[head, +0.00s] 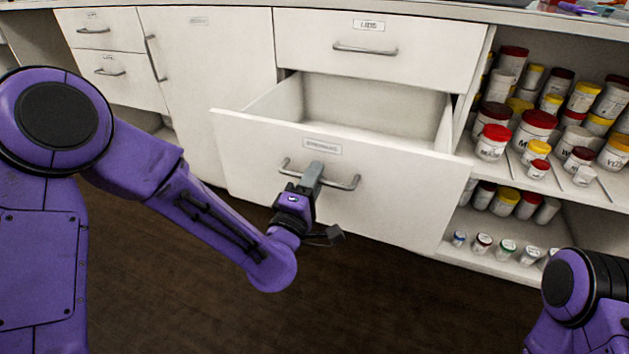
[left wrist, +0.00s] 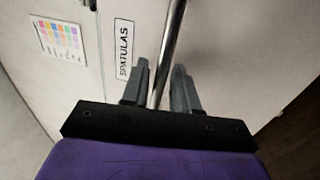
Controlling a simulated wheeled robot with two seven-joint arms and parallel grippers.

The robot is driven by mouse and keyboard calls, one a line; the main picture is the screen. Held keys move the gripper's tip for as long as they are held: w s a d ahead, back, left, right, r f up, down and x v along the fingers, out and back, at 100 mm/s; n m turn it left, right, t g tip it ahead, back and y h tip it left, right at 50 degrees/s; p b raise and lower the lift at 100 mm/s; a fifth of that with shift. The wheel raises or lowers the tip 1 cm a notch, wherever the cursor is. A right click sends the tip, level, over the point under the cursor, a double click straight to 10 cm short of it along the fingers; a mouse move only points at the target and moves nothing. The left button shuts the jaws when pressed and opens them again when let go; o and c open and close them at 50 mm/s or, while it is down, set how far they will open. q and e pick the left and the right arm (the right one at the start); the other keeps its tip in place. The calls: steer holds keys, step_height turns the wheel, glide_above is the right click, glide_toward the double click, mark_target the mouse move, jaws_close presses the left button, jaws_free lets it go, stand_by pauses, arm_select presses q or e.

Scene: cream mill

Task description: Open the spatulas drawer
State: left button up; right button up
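The spatulas drawer (head: 377,190) is a wide white drawer below the lids drawer, and it is pulled well out; its inside looks empty where I can see. Its label reads SPATULAS in the left wrist view (left wrist: 124,48). Its metal bar handle (head: 341,184) runs across the front. My left gripper (head: 312,172) is at the middle of the handle. In the left wrist view the bar (left wrist: 168,50) passes between the two grey fingers (left wrist: 164,85); I cannot tell whether both touch it. My right gripper is out of view; only part of my right arm shows at lower right.
The lids drawer (head: 375,48) above is shut. Open shelves (head: 530,168) at right hold several jars with red, yellow and white lids. A cabinet door (head: 207,80) and small drawers (head: 122,72) at left are shut. The dark floor (head: 200,310) in front is clear.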

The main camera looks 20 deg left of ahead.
arm_select(q)
steer(key=p+v, duration=0.5)
steer(key=v, duration=0.5)
steer(key=shift+s, duration=0.25)
